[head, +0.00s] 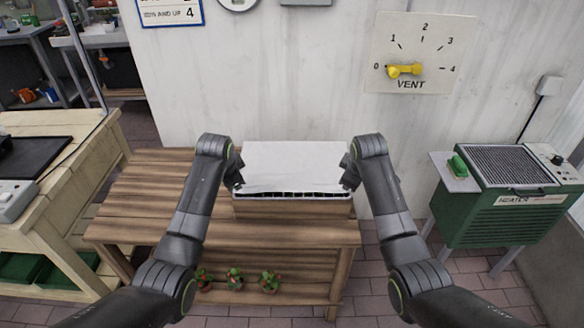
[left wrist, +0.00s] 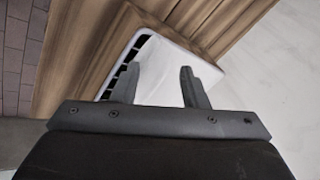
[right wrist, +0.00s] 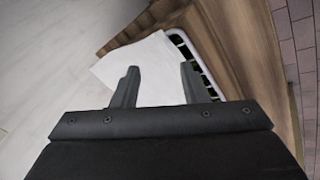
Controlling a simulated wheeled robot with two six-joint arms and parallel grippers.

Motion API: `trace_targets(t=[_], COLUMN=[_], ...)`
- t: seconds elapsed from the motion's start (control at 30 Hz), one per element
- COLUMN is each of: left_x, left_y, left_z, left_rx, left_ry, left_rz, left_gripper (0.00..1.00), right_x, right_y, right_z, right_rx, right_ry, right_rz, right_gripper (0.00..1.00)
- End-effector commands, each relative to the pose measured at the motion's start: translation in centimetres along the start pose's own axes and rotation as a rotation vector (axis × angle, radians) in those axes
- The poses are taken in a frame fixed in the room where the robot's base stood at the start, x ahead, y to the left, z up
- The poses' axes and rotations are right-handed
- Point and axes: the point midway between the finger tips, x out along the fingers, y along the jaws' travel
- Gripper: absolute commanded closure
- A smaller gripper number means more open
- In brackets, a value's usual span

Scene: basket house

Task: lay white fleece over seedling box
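The white fleece (head: 292,165) lies spread over the seedling box (head: 293,194) on the slatted wooden bench. It covers most of the top; a strip of dark cells shows along the near edge. The fleece also shows in the left wrist view (left wrist: 165,75) and the right wrist view (right wrist: 155,72). My left gripper (head: 237,177) is at the fleece's left side, its fingers apart in its wrist view. My right gripper (head: 348,174) is at the right side, also with fingers apart. Fleece shows between both pairs of fingers, and I see neither gripping it.
Several small potted plants (head: 235,279) sit on the bench's lower shelf. A green heater (head: 505,190) stands at the right. A pale wooden table (head: 75,150) is at the left. The wall behind holds a vent dial (head: 421,52). The slatted bench (head: 150,195) is clear left of the box.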

Motion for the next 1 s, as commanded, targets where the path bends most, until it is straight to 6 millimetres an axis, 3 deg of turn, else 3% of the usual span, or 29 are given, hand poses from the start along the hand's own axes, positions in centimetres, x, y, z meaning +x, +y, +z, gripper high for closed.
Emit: trace_targets(t=[0.2,0.37,0.83,1.0], left_x=[-3.5,-4.9,-5.0,-3.9], left_y=[0.4,0.7,0.7,2.5], left_z=[0.2,0.4,0.6,3.3], left_rx=[0.001,0.001,-0.002,-0.069], left_ry=[0.004,0.001,0.000,-0.011], left_rz=[-0.004,-0.002,-0.001,0.006], left_gripper=[0.60,0.60,0.60,0.60], right_x=[-3.5,-4.9,-5.0,-3.9], right_y=[-0.4,-0.7,-0.7,-2.5], right_z=[0.2,0.4,0.5,3.3], right_rx=[-0.001,-0.001,0.002,0.069], right_ry=[0.004,0.002,0.000,-0.011], right_rz=[0.004,0.002,0.001,-0.007], right_gripper=[0.60,0.60,0.60,0.60])
